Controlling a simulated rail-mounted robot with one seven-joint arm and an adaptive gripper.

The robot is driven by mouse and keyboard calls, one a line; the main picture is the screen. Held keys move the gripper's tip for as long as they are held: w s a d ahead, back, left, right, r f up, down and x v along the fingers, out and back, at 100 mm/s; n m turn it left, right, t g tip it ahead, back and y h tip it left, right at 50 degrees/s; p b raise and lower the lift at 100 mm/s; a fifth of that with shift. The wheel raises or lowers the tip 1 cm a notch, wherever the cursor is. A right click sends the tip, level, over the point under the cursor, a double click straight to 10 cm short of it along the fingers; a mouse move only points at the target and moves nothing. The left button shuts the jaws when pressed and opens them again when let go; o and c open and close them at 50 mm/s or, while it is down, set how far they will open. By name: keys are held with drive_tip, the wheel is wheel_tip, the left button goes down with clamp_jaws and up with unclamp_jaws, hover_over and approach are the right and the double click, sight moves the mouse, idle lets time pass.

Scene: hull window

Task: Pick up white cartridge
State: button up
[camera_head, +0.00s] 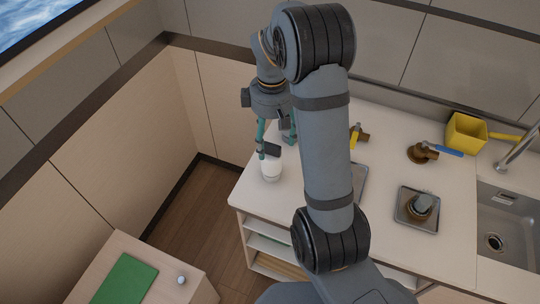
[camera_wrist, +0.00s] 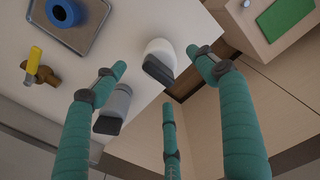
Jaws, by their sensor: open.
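The white cartridge (camera_head: 271,172) stands near the left corner of the pale counter. In the wrist view the white cartridge (camera_wrist: 160,48) has a rounded white body and a dark grey block at its near side. My gripper (camera_head: 267,149) is at the cartridge's upper end in the head view and partly covers it. In the wrist view my gripper (camera_wrist: 163,74) has its green fingers spread, with the cartridge between and beyond the tips. I cannot tell whether any finger touches it. A similar grey cartridge (camera_wrist: 115,108) stands close by, beside the left finger.
A metal tray (camera_wrist: 98,12) holds a blue ring (camera_wrist: 62,12). A brown fitting with a yellow handle (camera_head: 358,133) is nearby. Farther right are a blue-handled valve (camera_head: 424,152), a small tray (camera_head: 404,215), a yellow container (camera_head: 465,134) and a sink (camera_head: 510,235).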

sight(272, 155)
drive_tip(key=shift+s+n, duration=0.2)
drive_tip(key=shift+n, duration=0.3)
drive_tip(key=shift+f, duration=0.25)
drive_tip(key=f, duration=0.3)
drive_tip(key=shift+w+f+p, duration=0.2)
drive_tip(key=shift+f+p, duration=0.15)
drive_tip(key=shift+f, duration=0.05)
drive_tip(key=shift+s+f+p, duration=0.1)
drive_tip(key=shift+f+p, duration=0.35)
drive_tip(key=shift+f, duration=0.4)
drive_tip(key=shift+w+f+p, duration=0.15)
drive_tip(key=shift+f+p, duration=0.25)
drive_tip(key=shift+f, duration=0.7)
drive_tip(key=shift+w+f+p, duration=0.1)
drive_tip(key=shift+f+p, duration=0.25)
drive_tip(key=shift+f, duration=0.7)
drive_tip(key=shift+c, duration=1.1)
drive_tip(key=c, duration=1.5)
